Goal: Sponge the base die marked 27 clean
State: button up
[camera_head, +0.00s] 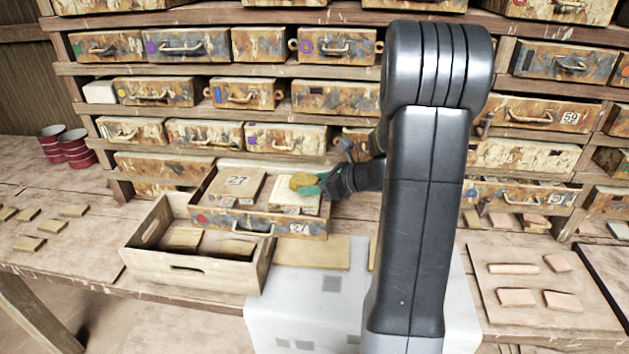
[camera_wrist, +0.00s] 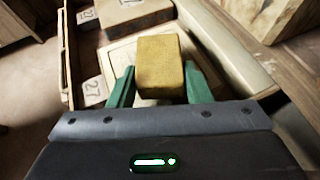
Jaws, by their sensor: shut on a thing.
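My gripper (camera_head: 306,187) is shut on a yellow sponge (camera_head: 299,180), gripped between green fingers; the sponge also shows in the wrist view (camera_wrist: 160,66). The sponge is over a pale die (camera_head: 294,199) in the right half of an open case; it is too close to tell whether they touch. The pale die also shows in the wrist view (camera_wrist: 121,52), partly hidden by the sponge. A browner die (camera_head: 234,184) marked 27 lies in the left half. The case (camera_head: 246,222) carries a 27 label and a red dot on its front.
A wooden crate (camera_head: 150,262) with several yellowish tiles stands in front of the case. Shelves of worn cases rise behind. A white grey-patched surface (camera_head: 300,305) is in front, a board of pink slabs (camera_head: 560,318) at right. Red tins (camera_head: 76,148) stand at far left.

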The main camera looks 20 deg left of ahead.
dwell(0.3)
jog(key=shift+w+a, duration=0.1)
jog(key=shift+w, duration=0.2)
jog(key=shift+w+a+r+p, duration=0.1)
jog(key=shift+w+a+p, duration=0.15)
jog(key=shift+w, duration=0.3)
jog(key=shift+w+a+p, duration=0.15)
jog(key=shift+w+p, duration=0.1)
jog(key=shift+w, duration=0.3)
jog(key=shift+s+d, duration=0.1)
jog(key=shift+s, duration=0.1)
jog(key=shift+s+d+b, duration=0.2)
jog(key=shift+s, duration=0.45)
jog(key=shift+s+d+b, duration=0.2)
jog(key=shift+s, duration=0.4)
